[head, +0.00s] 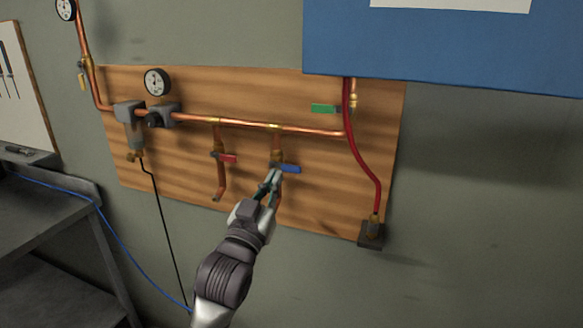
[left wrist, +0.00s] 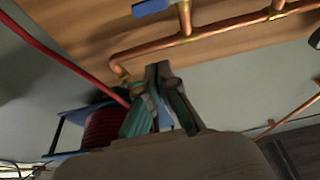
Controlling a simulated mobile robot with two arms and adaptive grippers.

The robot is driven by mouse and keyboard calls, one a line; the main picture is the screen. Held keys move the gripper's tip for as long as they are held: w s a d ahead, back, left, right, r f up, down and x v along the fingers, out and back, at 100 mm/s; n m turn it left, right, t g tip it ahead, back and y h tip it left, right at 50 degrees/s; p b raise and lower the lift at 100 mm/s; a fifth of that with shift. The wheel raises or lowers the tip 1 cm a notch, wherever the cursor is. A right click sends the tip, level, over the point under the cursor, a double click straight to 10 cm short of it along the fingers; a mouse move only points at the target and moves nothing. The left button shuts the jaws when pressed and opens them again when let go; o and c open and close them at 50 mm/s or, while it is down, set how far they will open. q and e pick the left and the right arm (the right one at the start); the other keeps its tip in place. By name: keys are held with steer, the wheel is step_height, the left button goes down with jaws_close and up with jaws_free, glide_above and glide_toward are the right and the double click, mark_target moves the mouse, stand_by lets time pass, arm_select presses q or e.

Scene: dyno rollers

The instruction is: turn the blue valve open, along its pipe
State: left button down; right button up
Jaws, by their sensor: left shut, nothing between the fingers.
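The blue valve handle (head: 287,168) sits on the right one of two short copper drop pipes on the wooden board. It lies roughly level, pointing right, across its vertical pipe (head: 277,146). My left gripper (head: 273,176) is shut and empty, its fingertips just below the valve and in front of the lower pipe. Whether it touches the valve I cannot tell. In the left wrist view the blue handle (left wrist: 150,7) is at the top edge, apart from the shut fingers (left wrist: 158,72). My right gripper is not in view.
A red-handled valve (head: 228,158) is close on the left. A green-handled valve (head: 324,108) and a red hose (head: 362,160) are on the right. A copper pipe (head: 245,124) runs above. A gauge (head: 157,82) and a dark bench (head: 60,220) are further left.

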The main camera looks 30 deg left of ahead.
arm_select(q)
step_height(320, 180, up, 4)
steer(key=f+p, duration=0.1)
steer(key=p, duration=0.3)
glide_above(290, 166)
steer(key=s+d, duration=0.1)
steer(key=s, duration=0.1)
steer(key=shift+r, duration=0.25)
steer(key=f, duration=0.4)
steer(key=shift+w+f+p, duration=0.1)
steer(key=shift+w+p, duration=0.1)
steer(key=shift+p, duration=0.2)
steer(key=shift+f, duration=0.1)
steer(key=shift+w, duration=0.1)
